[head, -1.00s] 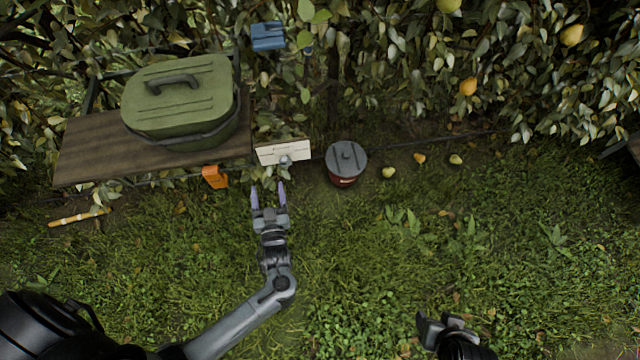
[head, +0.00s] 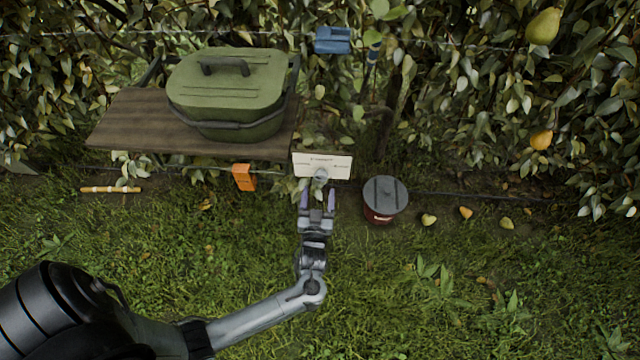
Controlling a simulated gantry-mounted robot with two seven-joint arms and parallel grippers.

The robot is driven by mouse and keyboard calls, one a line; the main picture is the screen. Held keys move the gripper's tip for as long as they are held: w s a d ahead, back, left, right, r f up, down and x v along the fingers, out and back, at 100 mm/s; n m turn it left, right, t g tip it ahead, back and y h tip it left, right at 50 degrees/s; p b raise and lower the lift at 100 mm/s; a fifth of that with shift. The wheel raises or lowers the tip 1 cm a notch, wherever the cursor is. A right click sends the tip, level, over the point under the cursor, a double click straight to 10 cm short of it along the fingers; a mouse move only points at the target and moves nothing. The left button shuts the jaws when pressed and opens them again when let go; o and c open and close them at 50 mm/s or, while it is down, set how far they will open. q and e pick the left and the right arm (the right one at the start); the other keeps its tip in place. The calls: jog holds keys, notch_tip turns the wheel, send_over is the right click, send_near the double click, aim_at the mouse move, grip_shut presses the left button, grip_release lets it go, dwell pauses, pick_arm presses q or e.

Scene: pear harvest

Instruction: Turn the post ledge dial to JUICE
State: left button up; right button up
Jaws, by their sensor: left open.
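The post ledge dial (head: 321,174) is a small grey knob on the lower part of a white label board (head: 323,161). The lettering on the board is too small to read, so I cannot tell the dial's setting. My left gripper (head: 318,197) is open and points up the picture at the board. Its two purplish fingertips are just below the dial, one to each side. I cannot tell whether they touch it. My right gripper is out of view.
A green lidded container (head: 228,92) stands on a wooden shelf (head: 130,120) at left. An orange object (head: 244,177) hangs below the shelf. A dark red lidded bucket (head: 384,199) stands right of the board, with fallen pears (head: 429,220) beyond. A blue box (head: 332,40) hangs above.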

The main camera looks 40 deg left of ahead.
aim_at(321, 179)
pick_arm(q)
jog(key=x, duration=0.3)
jog(key=shift+w+b, duration=0.35)
jog(key=shift+b, duration=0.05)
jog(key=shift+w+a, duration=0.45)
